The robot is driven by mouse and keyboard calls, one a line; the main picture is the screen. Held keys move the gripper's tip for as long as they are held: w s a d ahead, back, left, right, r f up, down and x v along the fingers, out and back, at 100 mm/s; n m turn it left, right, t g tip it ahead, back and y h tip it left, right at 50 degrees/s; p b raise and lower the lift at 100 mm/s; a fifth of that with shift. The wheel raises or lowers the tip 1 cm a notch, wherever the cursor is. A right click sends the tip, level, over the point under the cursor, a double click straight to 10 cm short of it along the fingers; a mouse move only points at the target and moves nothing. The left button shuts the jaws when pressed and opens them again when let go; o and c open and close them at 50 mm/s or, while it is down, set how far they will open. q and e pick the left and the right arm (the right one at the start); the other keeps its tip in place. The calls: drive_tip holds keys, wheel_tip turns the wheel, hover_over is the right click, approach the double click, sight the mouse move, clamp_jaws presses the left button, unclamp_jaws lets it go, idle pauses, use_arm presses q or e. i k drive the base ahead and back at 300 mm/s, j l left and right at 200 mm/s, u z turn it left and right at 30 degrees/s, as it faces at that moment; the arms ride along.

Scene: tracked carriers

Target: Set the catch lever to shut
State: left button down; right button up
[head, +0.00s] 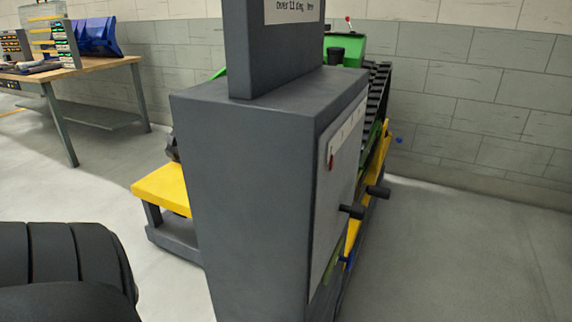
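A grey cabinet (245,190) stands in the middle of the head view, with a pale panel (335,210) on its right side, seen at a steep angle. Two black handles (352,211) and (378,191) stick out to the right from around this panel. A small red part (331,160) sits near the panel's upper near edge, under a pale strip of marks too small to read. I cannot tell which of these is the catch lever or how it is set. Neither of my grippers is in view.
Behind the cabinet is a green and yellow tracked machine (345,48) with a black track (378,90). A yellow step (163,188) juts out left of the cabinet. The floor at right is clear.

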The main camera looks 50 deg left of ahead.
sight(399, 141)
drive_tip(key=i+j+u, duration=0.1)
drive_tip(key=u, duration=0.55)
drive_tip(key=i+l+u, duration=0.2)
drive_tip(key=l, duration=0.35)
drive_tip(key=l+u, duration=0.2)
drive_tip(key=l, duration=0.3)
drive_tip(key=i+l+u, duration=0.15)
drive_tip(key=l, duration=0.45)
drive_tip(key=i+l+z, duration=0.15)
drive_tip(key=i+l, duration=0.55)
drive_tip(key=l, duration=0.05)
